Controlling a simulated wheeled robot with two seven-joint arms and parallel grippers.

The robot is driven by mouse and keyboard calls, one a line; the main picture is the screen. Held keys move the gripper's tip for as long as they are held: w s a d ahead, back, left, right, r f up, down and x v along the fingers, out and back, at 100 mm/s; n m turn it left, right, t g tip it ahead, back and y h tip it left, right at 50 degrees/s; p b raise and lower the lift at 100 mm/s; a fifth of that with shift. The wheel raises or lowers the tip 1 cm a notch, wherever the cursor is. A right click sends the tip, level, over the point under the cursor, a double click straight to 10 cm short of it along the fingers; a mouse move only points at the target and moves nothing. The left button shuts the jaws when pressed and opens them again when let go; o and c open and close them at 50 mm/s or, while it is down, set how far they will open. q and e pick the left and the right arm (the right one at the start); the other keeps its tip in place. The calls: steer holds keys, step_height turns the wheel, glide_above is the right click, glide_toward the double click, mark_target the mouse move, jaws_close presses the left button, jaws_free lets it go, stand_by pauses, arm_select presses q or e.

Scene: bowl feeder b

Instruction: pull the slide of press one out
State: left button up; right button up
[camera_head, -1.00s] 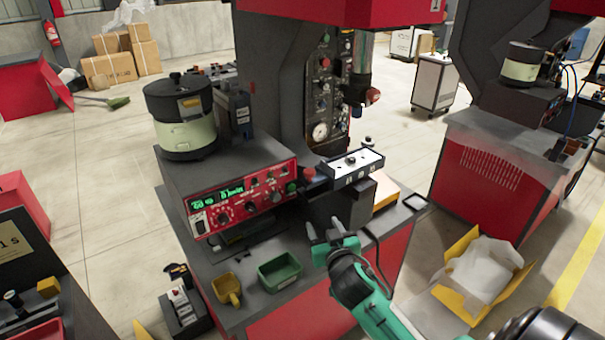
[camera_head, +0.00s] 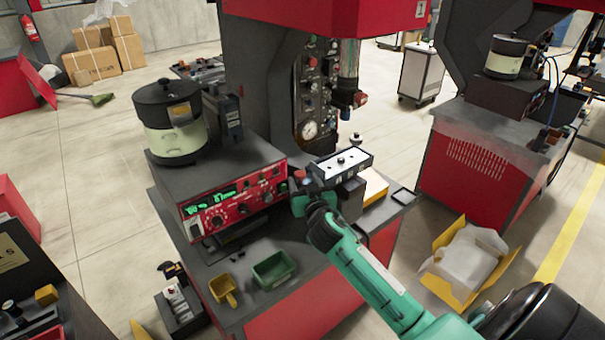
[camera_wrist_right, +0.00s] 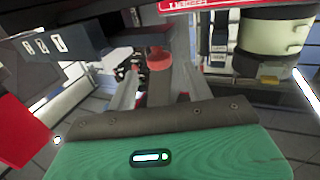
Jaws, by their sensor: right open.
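The slide (camera_head: 341,168) of press one is a pale-topped dark block, standing out in front of the press column. A red knob (camera_head: 299,174) is at its left end. My right gripper (camera_head: 300,197) is just below the knob, its fingers mostly hidden in the head view. In the right wrist view the slide's dark side (camera_wrist_right: 62,36) is at upper left. The red knob (camera_wrist_right: 160,59) appears between the spread fingers of my right gripper (camera_wrist_right: 158,82). The gripper is open, and I cannot tell whether it touches the knob. My left gripper is not in view.
The red control box (camera_head: 235,200) and the bowl feeder (camera_head: 170,120) stand left of the slide. A green bin (camera_head: 273,270) and a yellow scoop-like bin (camera_head: 223,289) lie on the bench front. The press head (camera_head: 330,15) overhangs above.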

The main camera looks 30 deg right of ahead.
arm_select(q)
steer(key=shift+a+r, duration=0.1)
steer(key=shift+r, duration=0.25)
arm_select(e)
steer(key=shift+x, duration=1.15)
steer(key=shift+c, duration=0.4)
